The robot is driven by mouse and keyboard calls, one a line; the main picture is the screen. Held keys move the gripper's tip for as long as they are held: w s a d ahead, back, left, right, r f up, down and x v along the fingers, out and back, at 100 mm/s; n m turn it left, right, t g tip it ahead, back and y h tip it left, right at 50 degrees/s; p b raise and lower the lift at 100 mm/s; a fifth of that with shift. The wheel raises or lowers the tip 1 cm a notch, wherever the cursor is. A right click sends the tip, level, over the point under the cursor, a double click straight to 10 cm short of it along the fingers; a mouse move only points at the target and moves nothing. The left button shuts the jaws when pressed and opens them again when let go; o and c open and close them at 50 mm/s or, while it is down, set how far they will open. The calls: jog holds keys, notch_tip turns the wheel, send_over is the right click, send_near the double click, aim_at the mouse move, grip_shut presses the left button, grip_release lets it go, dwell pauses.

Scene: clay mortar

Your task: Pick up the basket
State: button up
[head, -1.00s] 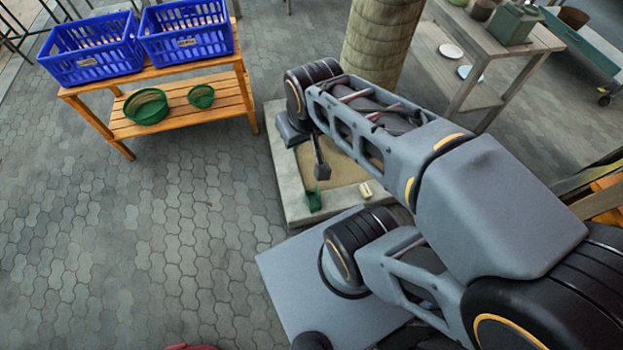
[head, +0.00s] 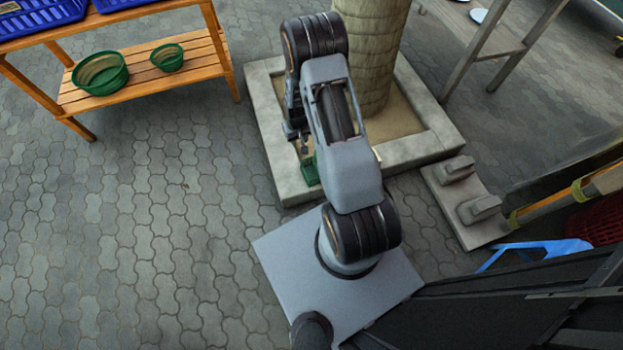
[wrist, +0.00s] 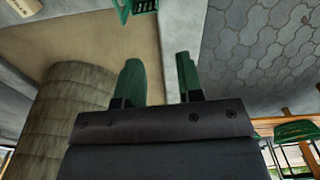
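Several baskets are in view. Two round green baskets, one larger (head: 100,76) and one smaller (head: 167,58), sit on the lower shelf of a wooden table. Blue baskets (head: 38,18) stand on its top, cut off by the head view's upper edge. A red basket (head: 600,218) is partly visible at the far right. I cannot tell which one the task means. My gripper (wrist: 158,78) has two green fingers, apart with nothing between them. A green basket (wrist: 296,131) also shows at the wrist view's right.
The wooden table (head: 222,60) stands at upper left. A concrete planter (head: 265,115) surrounds a trunk (head: 370,50); a small green item (head: 309,170) is at its edge. A concrete slab (head: 470,228) and blue plastic item (head: 540,250) lie right. Paving at left is clear.

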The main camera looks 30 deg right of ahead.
jog(key=b, duration=0.5)
send_over(305, 178)
jog(key=f, duration=1.9)
jog(key=shift+w+d+f, duration=0.1)
jog(key=shift+w+d, duration=0.05)
jog(key=shift+w, duration=0.1)
jog(key=shift+f+b, duration=1.75)
jog(key=shift+f, duration=1.35)
jog(key=shift+c, duration=0.3)
grip_shut()
